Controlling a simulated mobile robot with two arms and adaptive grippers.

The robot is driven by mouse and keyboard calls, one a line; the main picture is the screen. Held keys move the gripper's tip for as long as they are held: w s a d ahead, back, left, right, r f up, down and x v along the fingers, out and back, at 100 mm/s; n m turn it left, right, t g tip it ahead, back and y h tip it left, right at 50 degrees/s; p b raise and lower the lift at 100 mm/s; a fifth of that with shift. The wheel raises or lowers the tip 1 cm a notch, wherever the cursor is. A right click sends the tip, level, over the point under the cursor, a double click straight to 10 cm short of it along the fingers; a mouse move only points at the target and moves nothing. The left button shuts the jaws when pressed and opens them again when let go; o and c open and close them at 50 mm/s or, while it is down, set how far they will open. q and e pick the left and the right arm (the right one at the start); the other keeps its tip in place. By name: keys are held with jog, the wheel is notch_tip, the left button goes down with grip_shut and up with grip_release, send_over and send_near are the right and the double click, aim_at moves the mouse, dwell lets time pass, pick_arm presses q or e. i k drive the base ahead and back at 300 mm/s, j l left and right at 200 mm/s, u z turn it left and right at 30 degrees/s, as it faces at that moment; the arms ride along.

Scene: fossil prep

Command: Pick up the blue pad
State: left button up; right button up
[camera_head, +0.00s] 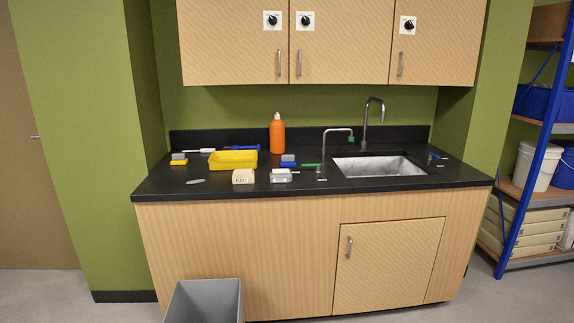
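A small pad with a blue lower part and a paler grey-blue top, which I take for the blue pad (288,163), lies on the black countertop (225,190). It is right of the yellow tray (233,165) and in front of the orange bottle (277,136). A similar pad with a yellow lower part and grey top (179,160) lies at the far left of the counter. Neither of my grippers is in view.
Two small labelled boxes, one beige (243,177) and one grey-white (280,176), stand near the front edge. A green-handled tool (311,166) lies right of the blue pad. The sink (380,167) is further right. A grey bin (204,302) stands on the floor in front.

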aim_at(288, 160)
jog(key=i+l+u, duration=0.2)
jog(key=i+l, duration=0.65)
jog(key=l, duration=0.15)
